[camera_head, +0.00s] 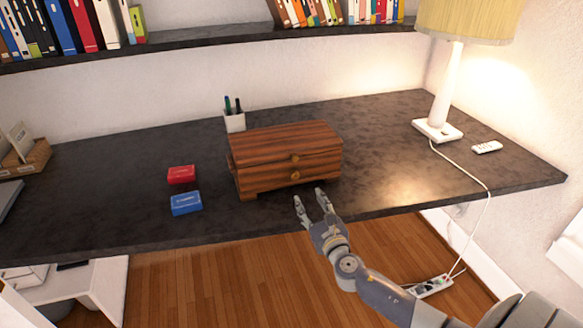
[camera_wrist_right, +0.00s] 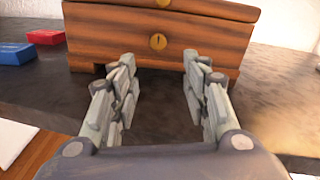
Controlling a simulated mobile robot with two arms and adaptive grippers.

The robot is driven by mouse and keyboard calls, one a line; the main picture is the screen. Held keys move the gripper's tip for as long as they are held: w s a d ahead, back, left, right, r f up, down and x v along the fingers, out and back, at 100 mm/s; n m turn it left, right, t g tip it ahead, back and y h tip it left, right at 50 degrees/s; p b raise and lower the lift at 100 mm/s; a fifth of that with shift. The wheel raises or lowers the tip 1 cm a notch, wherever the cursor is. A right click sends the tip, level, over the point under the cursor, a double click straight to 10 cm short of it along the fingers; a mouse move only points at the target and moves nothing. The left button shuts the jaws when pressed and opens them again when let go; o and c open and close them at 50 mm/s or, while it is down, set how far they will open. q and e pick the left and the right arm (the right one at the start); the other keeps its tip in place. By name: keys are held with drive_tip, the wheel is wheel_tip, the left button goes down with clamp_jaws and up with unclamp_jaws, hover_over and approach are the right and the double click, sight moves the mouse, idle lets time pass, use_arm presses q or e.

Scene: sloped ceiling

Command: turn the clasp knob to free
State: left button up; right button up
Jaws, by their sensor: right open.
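A striped wooden box (camera_head: 262,160) with a lid stands on the dark desk. Its front carries two brass-coloured round pieces, an upper knob (camera_head: 295,157) and a lower knob (camera_head: 295,175). In the right wrist view the lower knob (camera_wrist_right: 158,41) shows a dark upright mark, and the upper knob (camera_wrist_right: 163,3) is cut by the top edge. My right gripper (camera_head: 310,197) is open and empty at the desk's front edge, pointing at the box front. Its fingers (camera_wrist_right: 158,65) stand either side of the lower knob's line, apart from it. My left gripper is not in view.
A red box (camera_head: 181,174) and a blue box (camera_head: 186,203) lie left of the wooden box. A pen cup (camera_head: 235,122) stands behind it. A lamp (camera_head: 440,125) and a remote (camera_head: 487,147) are at the right. The desk (camera_head: 390,150) is clear between.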

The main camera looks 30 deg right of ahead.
sight(296, 177)
drive_tip(key=shift+w+r, duration=0.25)
drive_tip(key=shift+r, duration=0.05)
drive_tip(key=shift+w+a+r, duration=0.1)
drive_tip(key=shift+w+r, duration=0.05)
drive_tip(key=shift+w, duration=0.1)
drive_tip(key=x, duration=0.4)
drive_tip(key=shift+w+r, duration=0.1)
drive_tip(key=shift+w, duration=0.05)
drive_tip(key=x, duration=0.3)
drive_tip(key=shift+w+b, duration=0.4)
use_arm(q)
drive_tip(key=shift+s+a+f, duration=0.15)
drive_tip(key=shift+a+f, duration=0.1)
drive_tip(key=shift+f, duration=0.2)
use_arm(e)
drive_tip(key=shift+w+d, duration=0.25)
drive_tip(key=shift+w, duration=0.35)
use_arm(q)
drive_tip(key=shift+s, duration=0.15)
use_arm(e)
drive_tip(key=shift+c, duration=0.6)
clamp_jaws()
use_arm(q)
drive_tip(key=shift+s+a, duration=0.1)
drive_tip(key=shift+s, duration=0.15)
